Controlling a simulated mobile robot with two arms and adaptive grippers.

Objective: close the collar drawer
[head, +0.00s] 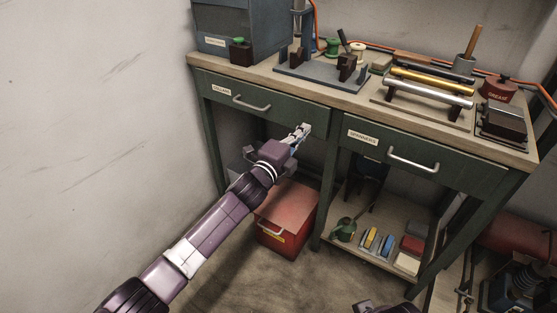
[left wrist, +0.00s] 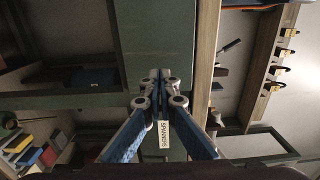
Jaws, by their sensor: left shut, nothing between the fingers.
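The collar drawer (head: 285,111) is the green left-hand drawer under the bench top in the head view, with a COLLARS label (head: 221,90) and a pale bar handle (head: 252,104). Its front looks flush or nearly flush with the bench; a small gap cannot be ruled out. My left gripper (head: 305,130) is shut and empty at the lower right part of this front, right of the handle. In the left wrist view its shut fingertips (left wrist: 160,74) point at the green front (left wrist: 150,30). Contact cannot be told for sure.
The spanners drawer (head: 450,170) with its own handle (head: 413,163) is to the right. A red box (head: 287,210) stands on the floor below. A lower shelf (head: 365,218) holds several small items. The bench top (head: 340,95) carries fixtures and rods. Part of my right arm shows at the bottom edge.

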